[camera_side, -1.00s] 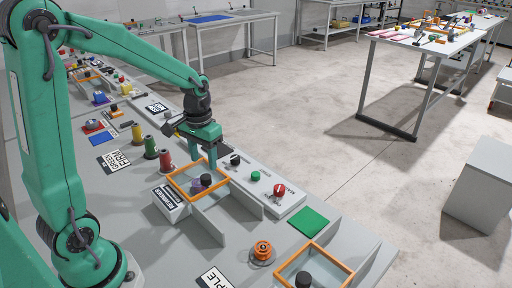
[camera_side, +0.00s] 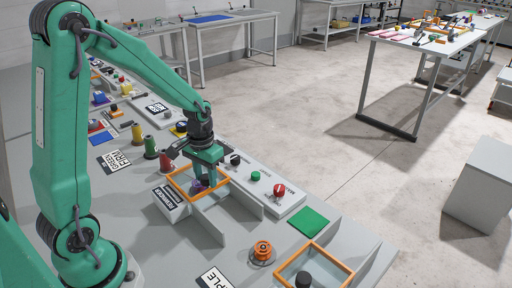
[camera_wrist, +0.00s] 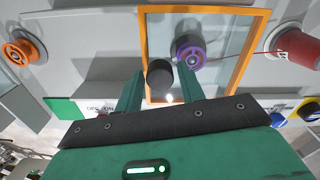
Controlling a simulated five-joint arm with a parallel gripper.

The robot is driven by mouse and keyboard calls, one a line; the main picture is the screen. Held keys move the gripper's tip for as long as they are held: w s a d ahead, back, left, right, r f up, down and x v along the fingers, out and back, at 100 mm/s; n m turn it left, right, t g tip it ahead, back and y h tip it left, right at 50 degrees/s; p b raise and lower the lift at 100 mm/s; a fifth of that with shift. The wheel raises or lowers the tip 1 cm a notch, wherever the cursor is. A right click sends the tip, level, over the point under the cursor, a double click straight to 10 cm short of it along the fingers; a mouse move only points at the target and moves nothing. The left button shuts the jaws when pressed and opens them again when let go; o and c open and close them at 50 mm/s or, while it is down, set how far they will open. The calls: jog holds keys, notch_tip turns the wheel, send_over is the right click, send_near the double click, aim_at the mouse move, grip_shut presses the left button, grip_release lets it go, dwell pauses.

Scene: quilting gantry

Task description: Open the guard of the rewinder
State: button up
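The rewinder's guard is a clear panel in an orange frame (camera_side: 182,177), lying flat over a box labelled REWINDER (camera_side: 168,201). It also fills the upper middle of the wrist view (camera_wrist: 257,45). A black round knob (camera_wrist: 160,76) stands on the panel. A purple spool (camera_wrist: 190,50) shows through it; in the side view it is a small purple patch (camera_side: 197,187). My gripper (camera_side: 205,180) is low over the guard and hides most of the knob there. In the wrist view my gripper (camera_wrist: 159,75) is open, with one finger on each side of the knob, apparently apart from it.
Grey upright dividers (camera_side: 209,227) stand beside the rewinder. A control panel with a red knob (camera_side: 279,190) and a green button (camera_side: 255,176) lies behind. A second orange-framed guard (camera_side: 342,266) is at the front right.

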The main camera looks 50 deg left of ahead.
grip_shut()
jog(key=d, duration=1.4)
jog(key=shift+w, duration=0.15)
jog(key=shift+o, duration=1.8)
grip_release()
jog(key=shift+r, duration=0.15)
notch_tip(320, 180, up, 8)
jog(key=shift+f, duration=0.2)
jog(key=shift+a+r, duration=0.1)
